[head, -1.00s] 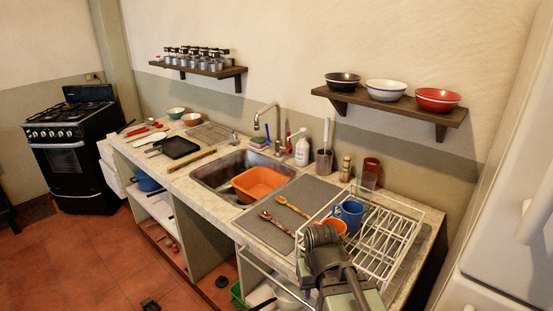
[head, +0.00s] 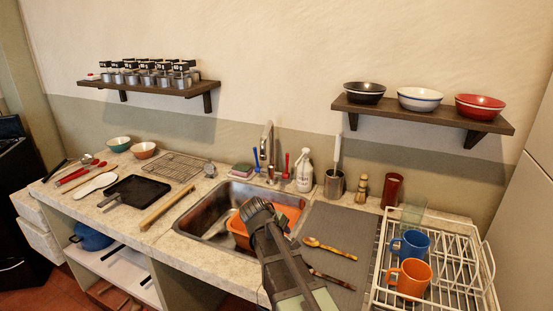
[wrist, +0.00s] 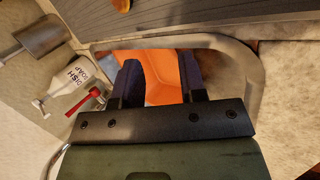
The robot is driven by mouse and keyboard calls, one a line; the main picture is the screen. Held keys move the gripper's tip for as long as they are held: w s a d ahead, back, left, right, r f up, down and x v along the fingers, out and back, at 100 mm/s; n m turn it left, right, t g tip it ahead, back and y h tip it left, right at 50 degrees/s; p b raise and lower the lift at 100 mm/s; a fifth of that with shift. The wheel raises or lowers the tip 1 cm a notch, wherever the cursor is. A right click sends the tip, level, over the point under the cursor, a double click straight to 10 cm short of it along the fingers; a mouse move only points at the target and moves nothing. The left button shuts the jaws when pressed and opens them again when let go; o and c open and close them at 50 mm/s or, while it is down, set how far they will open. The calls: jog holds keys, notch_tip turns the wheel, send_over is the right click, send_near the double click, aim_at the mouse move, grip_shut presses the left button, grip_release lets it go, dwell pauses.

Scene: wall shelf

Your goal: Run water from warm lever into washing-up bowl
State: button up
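The metal tap (head: 268,143) stands behind the steel sink, its spout above the sink. A red lever (head: 286,162) stands upright to its right and a blue lever (head: 256,160) to its left. The red lever also shows at the left in the wrist view (wrist: 82,104). The orange washing-up bowl (head: 292,213) sits in the sink, partly hidden by my gripper (head: 258,208). In the wrist view my gripper (wrist: 160,78) has its fingers apart, with orange bowl (wrist: 170,72) visible between them. It is empty and above the sink, apart from the red lever.
A soap bottle (head: 304,172) stands close to the right of the red lever, with a utensil holder (head: 334,183) beyond it. A sponge (head: 242,170) lies left of the tap. The dish rack (head: 455,272) with two mugs is at the right. Shelves (head: 430,112) hang above.

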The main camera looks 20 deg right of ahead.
jog(key=w+d+r+n+t+h+b, duration=0.2)
jog(key=w+d+n+h, duration=0.15)
jog(key=w, duration=0.55)
jog(key=w+d+r+n+t+h+b, duration=0.15)
jog(key=w+d+n, duration=0.3)
jog(key=w, duration=0.45)
jog(key=n+t+h+b, duration=0.2)
jog(key=n+t+h, duration=0.2)
jog(key=n, duration=0.6)
send_near(287, 166)
notch_tip(287, 166, up, 5)
jog(key=w+d, duration=0.2)
jog(key=shift+m, duration=0.3)
jog(key=x, duration=0.7)
jog(key=shift+s+d+f, duration=0.1)
jog(key=shift+d, duration=0.2)
jog(key=shift+c, duration=0.3)
grip_shut()
jog(key=shift+a, duration=0.15)
